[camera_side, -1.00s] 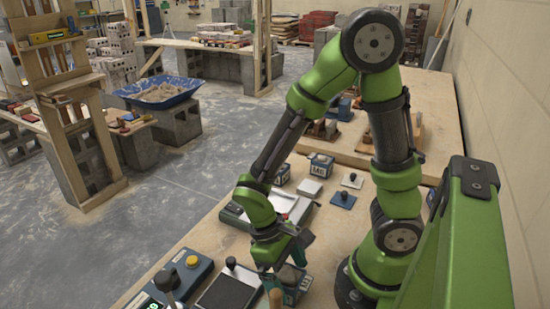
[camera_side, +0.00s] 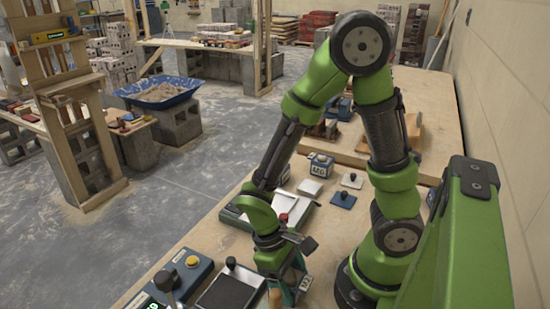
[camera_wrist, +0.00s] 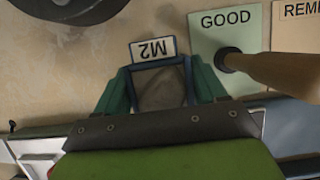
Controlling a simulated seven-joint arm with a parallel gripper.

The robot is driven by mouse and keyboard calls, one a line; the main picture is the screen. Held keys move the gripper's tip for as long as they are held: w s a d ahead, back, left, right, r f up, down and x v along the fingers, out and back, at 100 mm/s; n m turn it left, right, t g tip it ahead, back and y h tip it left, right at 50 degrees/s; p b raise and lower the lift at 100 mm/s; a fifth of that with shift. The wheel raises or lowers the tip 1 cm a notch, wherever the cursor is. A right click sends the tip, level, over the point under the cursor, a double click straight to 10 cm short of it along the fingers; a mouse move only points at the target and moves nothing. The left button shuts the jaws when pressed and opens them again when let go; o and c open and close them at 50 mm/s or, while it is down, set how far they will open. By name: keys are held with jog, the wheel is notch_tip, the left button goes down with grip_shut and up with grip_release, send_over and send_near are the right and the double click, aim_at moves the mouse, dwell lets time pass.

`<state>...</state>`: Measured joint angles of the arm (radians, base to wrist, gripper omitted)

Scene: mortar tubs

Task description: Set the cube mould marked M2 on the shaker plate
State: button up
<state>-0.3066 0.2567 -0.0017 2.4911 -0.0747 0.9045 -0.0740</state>
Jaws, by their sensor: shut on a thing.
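My gripper (camera_wrist: 161,93) is shut on the cube mould M2 (camera_wrist: 160,85), its green fingers on both sides of the mould. The mould's dark blue rim, grey inside and M2 label, upside down, show in the wrist view. In the side view the mould (camera_side: 299,283) is at the bottom edge, partly hidden by my gripper (camera_side: 280,284). I cannot tell from these views whether it touches the bench. A dark flat plate (camera_side: 228,293) and a silver-topped unit (camera_side: 292,206) are nearby; I cannot tell which is the shaker plate.
A blue control box (camera_side: 190,272) with a yellow button stands at the lower left. A GOOD card (camera_wrist: 215,45) lies beside the mould, with a wooden handle (camera_wrist: 280,72) crossing it. Another labelled mould (camera_side: 320,165) and a knobbed blue plate (camera_side: 343,200) stand farther back.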

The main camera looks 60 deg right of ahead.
aim_at(291, 277)
notch_tip(291, 277, up, 10)
jog(key=shift+w+d+f, duration=0.1)
jog(key=shift+f, duration=0.15)
jog(key=shift+w+d+r, duration=0.1)
jog(key=shift+d+r, duration=0.1)
jog(key=shift+d, duration=0.05)
jog(key=w+d+r+m+t, duration=0.3)
jog(key=w+d+m, duration=0.55)
jog(key=m, duration=0.95)
jog(key=w+d+m+t, duration=0.6)
jog(key=d+m, duration=0.6)
jog(key=m, duration=0.6)
notch_tip(291, 277, down, 9)
jog(key=shift+w+f, duration=0.1)
jog(key=o, duration=1.2)
jog(key=shift+f, duration=0.1)
